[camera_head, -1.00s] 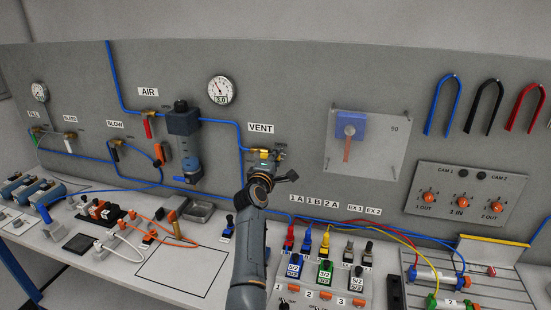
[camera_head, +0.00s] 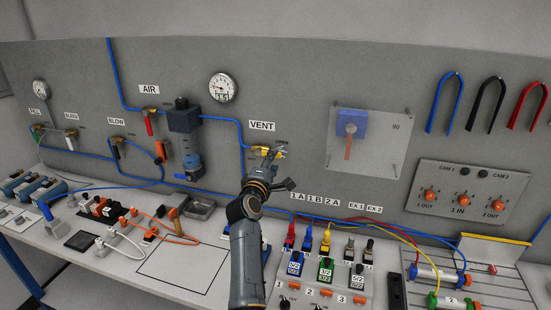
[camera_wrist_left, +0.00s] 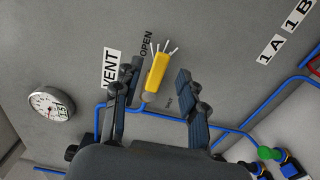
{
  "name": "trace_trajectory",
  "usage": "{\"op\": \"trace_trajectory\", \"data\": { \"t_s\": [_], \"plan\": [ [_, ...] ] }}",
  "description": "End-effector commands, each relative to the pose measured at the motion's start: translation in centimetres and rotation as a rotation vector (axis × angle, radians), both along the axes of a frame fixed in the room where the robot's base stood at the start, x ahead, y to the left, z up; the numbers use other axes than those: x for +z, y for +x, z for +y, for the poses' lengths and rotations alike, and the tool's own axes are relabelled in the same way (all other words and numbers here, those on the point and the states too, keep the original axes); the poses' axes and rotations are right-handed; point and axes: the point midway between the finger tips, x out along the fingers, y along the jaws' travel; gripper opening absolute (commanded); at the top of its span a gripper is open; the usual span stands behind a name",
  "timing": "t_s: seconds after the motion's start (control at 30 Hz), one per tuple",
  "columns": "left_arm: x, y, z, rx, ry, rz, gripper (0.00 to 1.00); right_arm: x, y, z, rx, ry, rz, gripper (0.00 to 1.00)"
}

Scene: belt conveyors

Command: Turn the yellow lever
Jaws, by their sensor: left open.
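The yellow lever (camera_wrist_left: 157,72) is beside the VENT label in the left wrist view, with an OPEN mark near its tip end. In the head view the lever (camera_head: 280,154) shows only in part, below the VENT label and behind my gripper. My left gripper (camera_wrist_left: 159,84) is open, with one dark finger on each side of the lever. Gaps show between the lever and both fingers, so it does not look held. The left gripper also shows in the head view (camera_head: 268,165), close to the wall panel. My right gripper is not in view.
Blue tubing (camera_head: 223,118) runs along the panel to the vent valve. A round gauge (camera_head: 222,87) is up to the left, and a clear plate (camera_head: 369,145) is to the right. A valve block (camera_head: 320,266) and a metal tray (camera_head: 195,207) are on the bench below.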

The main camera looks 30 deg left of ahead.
Motion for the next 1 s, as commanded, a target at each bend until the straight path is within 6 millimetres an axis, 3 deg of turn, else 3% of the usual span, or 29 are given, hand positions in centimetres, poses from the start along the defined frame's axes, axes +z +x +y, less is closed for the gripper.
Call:
{"op": "trace_trajectory", "data": {
  "t_s": [0.2, 0.8, 0.93, 1.0],
  "plan": [
    [0.0, -2.0, -0.6, 0.000, 0.000, 0.000, 0.41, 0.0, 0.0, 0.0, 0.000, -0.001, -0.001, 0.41],
    [-0.2, -2.3, -0.7, -0.003, 0.009, 0.008, 0.41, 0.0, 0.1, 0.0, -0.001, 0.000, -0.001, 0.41],
    [-2.4, -3.8, -2.1, -0.052, 0.129, 0.109, 0.41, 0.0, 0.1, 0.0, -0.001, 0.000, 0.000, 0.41],
    [-4.9, -5.5, -3.9, -0.116, 0.262, 0.222, 0.41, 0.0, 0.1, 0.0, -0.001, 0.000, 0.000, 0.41]
  ]
}}
